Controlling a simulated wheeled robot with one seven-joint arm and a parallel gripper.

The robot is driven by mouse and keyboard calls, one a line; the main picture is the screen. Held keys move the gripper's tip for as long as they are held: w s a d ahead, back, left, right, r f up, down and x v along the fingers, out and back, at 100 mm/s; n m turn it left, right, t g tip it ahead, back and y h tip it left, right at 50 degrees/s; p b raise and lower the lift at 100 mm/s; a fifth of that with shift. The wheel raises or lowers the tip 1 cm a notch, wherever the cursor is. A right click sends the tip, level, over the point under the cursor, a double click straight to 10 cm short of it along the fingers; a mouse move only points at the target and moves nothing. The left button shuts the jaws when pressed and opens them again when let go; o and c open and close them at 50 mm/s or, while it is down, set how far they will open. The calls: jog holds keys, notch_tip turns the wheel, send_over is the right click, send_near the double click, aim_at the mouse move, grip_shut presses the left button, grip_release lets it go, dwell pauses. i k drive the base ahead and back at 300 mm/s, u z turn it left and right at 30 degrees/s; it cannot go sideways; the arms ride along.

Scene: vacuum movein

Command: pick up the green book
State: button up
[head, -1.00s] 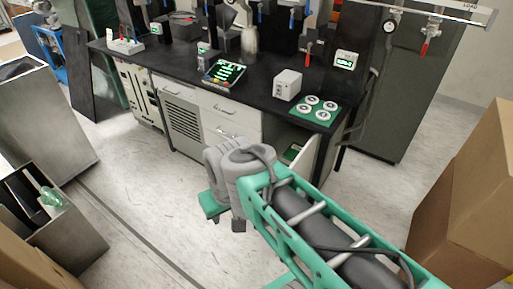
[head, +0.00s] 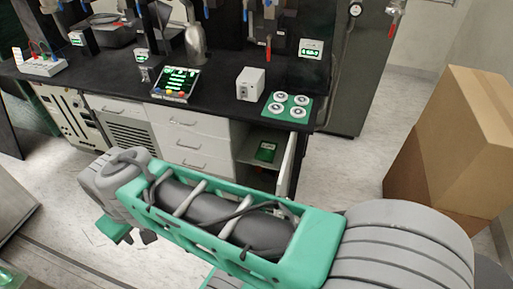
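A small green object that looks like the green book (head: 266,151) lies inside the open compartment at the right end of the bench cabinet. Its cover detail is too small to read. My arm stretches across the lower part of the head view, in front of the bench. My gripper (head: 131,236) hangs at the arm's far left end, low over the floor, left of the book and well apart from it. The wrist hides most of it, and its opening is not clear. I see nothing held in it.
The black bench top (head: 215,90) carries a screen device (head: 176,83), a white box (head: 250,84) and a green plate with white discs (head: 288,106). The open cabinet door (head: 287,170) stands at the compartment's right. Cardboard boxes (head: 450,145) stand at the right. Floor between them is clear.

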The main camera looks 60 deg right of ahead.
aim_at(267, 150)
jog(key=z, duration=0.4)
jog(key=i, duration=0.85)
jog(key=z, duration=0.55)
